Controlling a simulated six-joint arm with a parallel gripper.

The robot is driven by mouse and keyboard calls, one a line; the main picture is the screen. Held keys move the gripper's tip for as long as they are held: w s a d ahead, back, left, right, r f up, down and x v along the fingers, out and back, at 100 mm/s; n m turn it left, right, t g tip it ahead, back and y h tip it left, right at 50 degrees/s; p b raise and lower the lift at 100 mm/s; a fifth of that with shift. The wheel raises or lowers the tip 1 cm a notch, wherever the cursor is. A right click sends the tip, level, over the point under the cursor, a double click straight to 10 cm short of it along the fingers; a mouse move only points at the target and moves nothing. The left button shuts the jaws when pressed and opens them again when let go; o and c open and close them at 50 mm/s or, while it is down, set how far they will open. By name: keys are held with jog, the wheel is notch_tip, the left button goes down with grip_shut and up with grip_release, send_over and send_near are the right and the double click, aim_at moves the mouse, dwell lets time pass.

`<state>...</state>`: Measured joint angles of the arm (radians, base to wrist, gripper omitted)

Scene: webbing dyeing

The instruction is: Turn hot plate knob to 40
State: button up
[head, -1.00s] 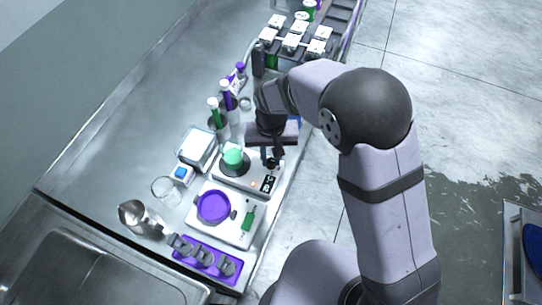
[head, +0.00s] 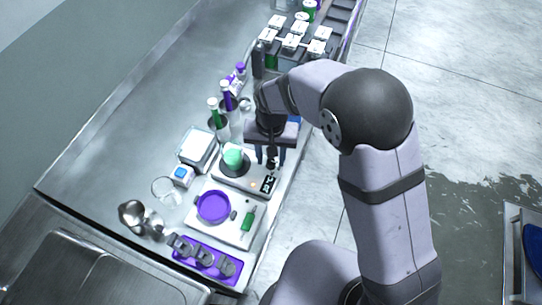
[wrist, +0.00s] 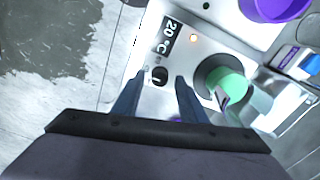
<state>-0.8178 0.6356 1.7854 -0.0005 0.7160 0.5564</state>
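The hot plate (head: 222,182) is a white unit on the bench with a green vessel (head: 233,157) on its dark round top. In the wrist view its display (wrist: 168,38) reads 20 °C, with a small orange light beside it. The black knob (wrist: 159,76) with a white mark sits below the display. My gripper (wrist: 158,80) is open, its two fingers apart on either side of the knob in that view. I cannot tell whether they touch it. In the head view my gripper (head: 270,160) is above the hot plate's right end.
A second white device with a purple dish (head: 213,206) stands in front. A purple rack (head: 207,260), a glass beaker (head: 166,190) and a scale (head: 197,148) are close by. Tubes in green and purple stand behind. The bench's right edge is near my gripper.

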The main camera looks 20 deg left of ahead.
aim_at(271, 160)
jog(key=shift+r+b, duration=1.1)
jog(key=shift+r, duration=2.55)
jog(key=shift+w+a+n, duration=0.35)
jog(key=shift+n, duration=0.65)
jog(key=s+d+f+n+g+h, duration=0.1)
jog(key=s+d+f+n, duration=0.1)
jog(key=s+d+f, duration=0.3)
jog(key=s+d+f+n, duration=0.1)
jog(key=s+d, duration=0.2)
jog(key=d, duration=0.3)
jog(key=d+r+m, duration=0.2)
jog(key=d+m, duration=0.2)
jog(key=d, duration=0.6)
jog(key=d+r+m+t+y, duration=0.1)
jog(key=d+m, duration=0.3)
jog(key=d, duration=0.7)
jog(key=shift+d+r, duration=0.15)
jog(key=shift+r, duration=0.6)
